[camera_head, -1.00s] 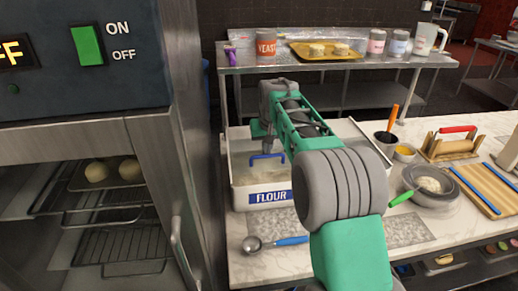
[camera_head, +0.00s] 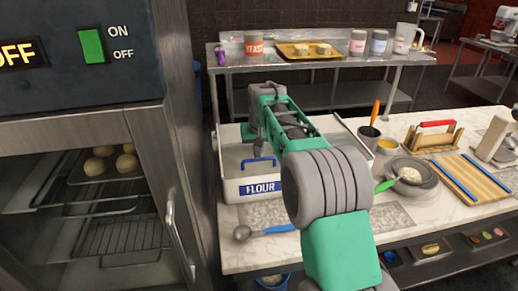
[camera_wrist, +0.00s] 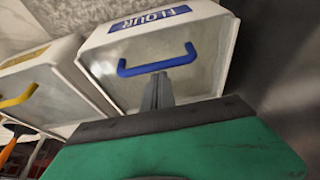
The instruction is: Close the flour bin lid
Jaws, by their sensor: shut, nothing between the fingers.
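The flour bin (camera_head: 230,188) is a white bin with a blue FLOUR label, on the counter left of my arm. It also shows upside down in the wrist view, with its label (camera_wrist: 150,19) at the top. Its clear lid (camera_wrist: 150,48) has a blue handle (camera_wrist: 157,62), also seen in the head view (camera_head: 258,161). The lid looks to lie over the bin, but I cannot tell whether it is fully seated. My gripper (camera_wrist: 157,80) is shut and empty, its fingertips close to the handle. Contact is unclear. In the head view, the fingers are mostly hidden by my arm.
A neighbouring bin with a yellow handle (camera_wrist: 19,96) stands beside the flour bin. A blue-handled scoop (camera_head: 265,231) lies in front. A steel oven (camera_head: 170,130) stands close on the left. A shelf (camera_head: 330,62) with jars is behind.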

